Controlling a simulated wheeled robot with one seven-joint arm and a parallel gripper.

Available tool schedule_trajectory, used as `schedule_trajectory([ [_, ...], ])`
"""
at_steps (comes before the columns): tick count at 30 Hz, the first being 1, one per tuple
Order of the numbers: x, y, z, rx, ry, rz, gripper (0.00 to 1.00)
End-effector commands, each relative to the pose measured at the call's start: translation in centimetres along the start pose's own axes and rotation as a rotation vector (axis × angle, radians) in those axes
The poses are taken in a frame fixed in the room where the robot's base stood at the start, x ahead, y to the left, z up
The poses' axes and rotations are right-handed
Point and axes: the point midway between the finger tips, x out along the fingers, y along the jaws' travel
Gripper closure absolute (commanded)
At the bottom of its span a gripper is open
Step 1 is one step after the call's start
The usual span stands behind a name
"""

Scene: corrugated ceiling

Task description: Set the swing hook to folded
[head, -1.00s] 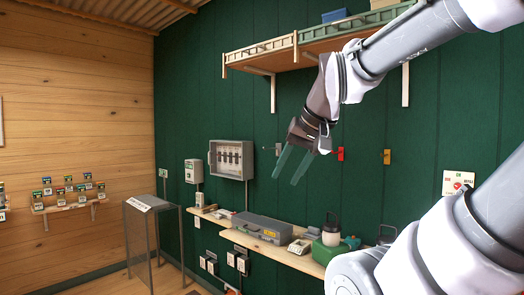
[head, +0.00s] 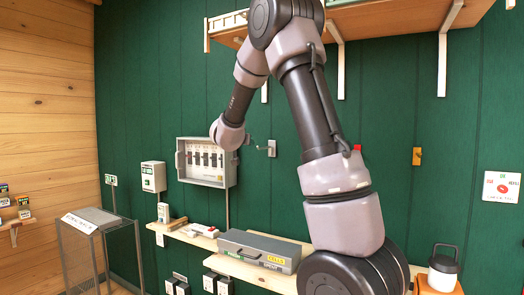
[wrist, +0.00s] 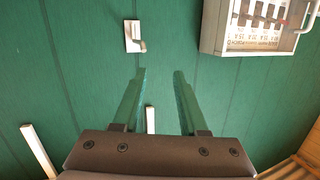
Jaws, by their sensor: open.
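The swing hook (head: 271,148) is a small pale grey plate on the green wall, right of the grey fuse box, with a thin arm reaching out to the left in the head view. In the wrist view the hook (wrist: 134,38) is beyond my fingertips and slightly left, its short arm seen nearly end-on. My gripper (wrist: 160,74) is open and empty, fingers pointing toward the wall, apart from the hook.
The open fuse box (head: 205,162) stands out from the wall close to the hook; it also shows at upper right in the wrist view (wrist: 252,30). Red (head: 357,148) and orange (head: 417,157) wall pieces are farther right. A shelf (head: 400,20) is above; a bench with a grey toolbox (head: 258,250) is below.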

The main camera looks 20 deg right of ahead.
Motion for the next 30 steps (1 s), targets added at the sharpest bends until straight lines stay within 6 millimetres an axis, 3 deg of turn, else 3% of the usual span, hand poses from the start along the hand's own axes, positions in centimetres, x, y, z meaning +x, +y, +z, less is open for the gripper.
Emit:
schedule_trajectory([
  [3, 1.9, 0.3, 2.0, -0.119, 0.075, 0.153, 0.58],
  [9, 2.8, 1.0, 3.4, -0.239, 0.140, 0.299, 0.58],
  [14, 3.9, 1.6, 3.4, -0.257, 0.149, 0.326, 0.58],
  [24, 9.7, 3.5, 2.2, -0.256, 0.149, 0.324, 0.58],
  [30, 12.1, 4.1, 1.7, -0.255, 0.149, 0.322, 0.58],
])
